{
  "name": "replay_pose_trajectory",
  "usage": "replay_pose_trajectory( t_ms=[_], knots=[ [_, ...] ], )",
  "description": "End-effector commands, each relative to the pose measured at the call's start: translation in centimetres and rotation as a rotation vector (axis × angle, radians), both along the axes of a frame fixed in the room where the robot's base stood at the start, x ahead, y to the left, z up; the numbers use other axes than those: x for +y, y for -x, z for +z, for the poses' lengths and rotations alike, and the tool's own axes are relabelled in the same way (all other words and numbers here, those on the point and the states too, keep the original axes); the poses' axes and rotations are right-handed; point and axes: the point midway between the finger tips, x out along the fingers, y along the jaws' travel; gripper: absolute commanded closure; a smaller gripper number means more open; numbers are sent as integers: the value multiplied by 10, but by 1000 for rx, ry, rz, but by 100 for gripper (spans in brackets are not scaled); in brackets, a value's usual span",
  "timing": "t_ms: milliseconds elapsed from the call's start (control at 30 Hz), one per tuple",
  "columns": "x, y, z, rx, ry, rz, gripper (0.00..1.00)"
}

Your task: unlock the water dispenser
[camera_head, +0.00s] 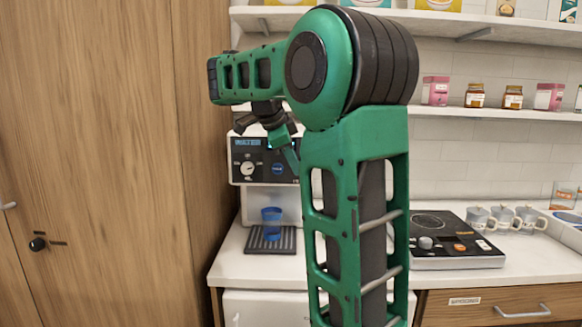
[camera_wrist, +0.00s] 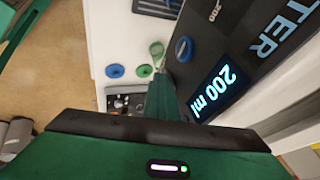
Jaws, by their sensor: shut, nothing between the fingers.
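The water dispenser (camera_head: 240,170) stands on the counter at left. Its dark front panel has a lit display, a white dial (camera_head: 248,168) and a round blue button (camera_head: 278,169). A blue cup (camera_head: 271,222) stands on its drip tray (camera_head: 268,241). My gripper (camera_head: 291,158) is shut and empty, pointing down in front of the panel's right part; my arm hides some of the dispenser. In the wrist view, my gripper's green fingers (camera_wrist: 161,98) are beside the panel. The display (camera_wrist: 216,90) reads 200 ml, and the blue button (camera_wrist: 183,49) is just beyond the fingertips. I cannot tell whether they touch the panel.
A black cooktop unit (camera_head: 455,243) and several grey mugs (camera_head: 502,219) stand on the counter at right. Shelves (camera_head: 490,113) with jars and boxes hang above. A wooden door (camera_head: 90,170) is at left. Round blue (camera_wrist: 115,71) and green (camera_wrist: 145,70) items show in the wrist view.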

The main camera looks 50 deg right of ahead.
Motion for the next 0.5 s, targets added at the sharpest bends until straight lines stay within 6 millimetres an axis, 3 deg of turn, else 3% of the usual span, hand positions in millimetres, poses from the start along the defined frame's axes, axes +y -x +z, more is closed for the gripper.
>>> replay_pose_trajectory(
  t_ms=[500],
  knots=[
    [0,-1,17,-2,3,2,100]
  ],
)
